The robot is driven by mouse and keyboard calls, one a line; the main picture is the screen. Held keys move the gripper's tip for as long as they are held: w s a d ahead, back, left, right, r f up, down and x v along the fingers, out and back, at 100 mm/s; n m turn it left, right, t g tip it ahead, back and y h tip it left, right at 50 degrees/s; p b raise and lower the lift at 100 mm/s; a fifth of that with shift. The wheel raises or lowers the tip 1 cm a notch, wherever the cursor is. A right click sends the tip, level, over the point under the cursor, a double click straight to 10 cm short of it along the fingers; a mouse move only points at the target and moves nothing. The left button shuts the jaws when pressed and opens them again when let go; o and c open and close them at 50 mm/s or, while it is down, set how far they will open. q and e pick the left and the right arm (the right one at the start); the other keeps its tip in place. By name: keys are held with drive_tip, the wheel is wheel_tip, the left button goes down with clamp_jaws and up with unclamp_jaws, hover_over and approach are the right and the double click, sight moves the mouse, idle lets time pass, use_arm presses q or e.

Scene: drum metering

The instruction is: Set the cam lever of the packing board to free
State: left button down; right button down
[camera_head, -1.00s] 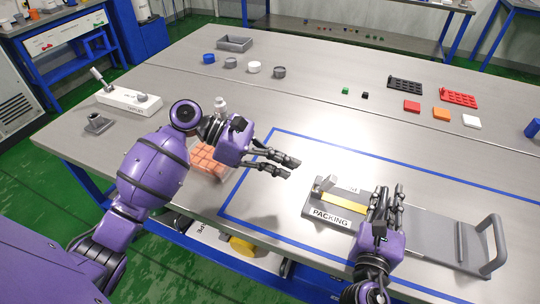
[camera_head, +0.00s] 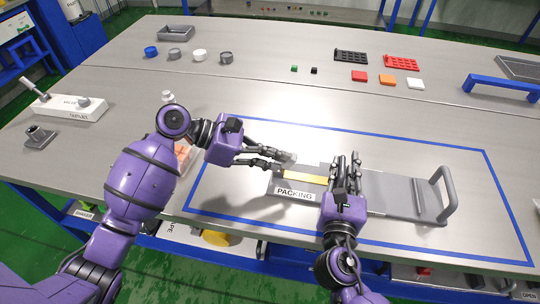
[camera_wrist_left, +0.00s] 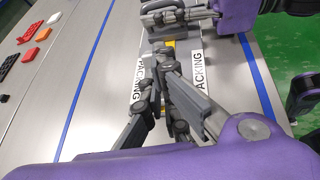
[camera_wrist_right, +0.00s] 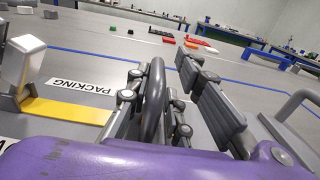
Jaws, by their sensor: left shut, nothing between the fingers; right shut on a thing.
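The grey packing board (camera_head: 397,190) lies inside the blue outline, with a PACKING label (camera_head: 295,194) and a yellow strip (camera_head: 305,177) toward its left end. The cam lever (camera_wrist_right: 22,62) is a light grey block standing up at that end in the right wrist view; its exact setting is unclear. My left gripper (camera_head: 280,160) is shut and empty, close beside the lever at the left end. My right gripper (camera_head: 345,163) is shut on a dark grey upright handle (camera_wrist_right: 153,104) on the board. Its fingers partly hide the board.
A larger grey handle (camera_head: 443,190) rises at the board's right end. A clear box with orange contents (camera_head: 184,155) is behind my left arm. A white switch block (camera_head: 70,107) stands at the left. Small tiles and trays (camera_head: 401,62) lie far back.

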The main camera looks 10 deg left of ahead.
use_arm(q)
drive_tip(key=shift+d, duration=0.6)
use_arm(e)
drive_tip(key=shift+a, duration=0.1)
use_arm(q)
drive_tip(key=shift+a+f, duration=0.2)
drive_tip(key=shift+a, duration=0.7)
drive_tip(key=r+v, duration=0.1)
drive_tip(key=v, duration=1.2)
drive_tip(key=shift+r, duration=0.35)
drive_tip(key=shift+d, duration=0.1)
use_arm(e)
drive_tip(key=c, duration=1.5)
unclamp_jaws()
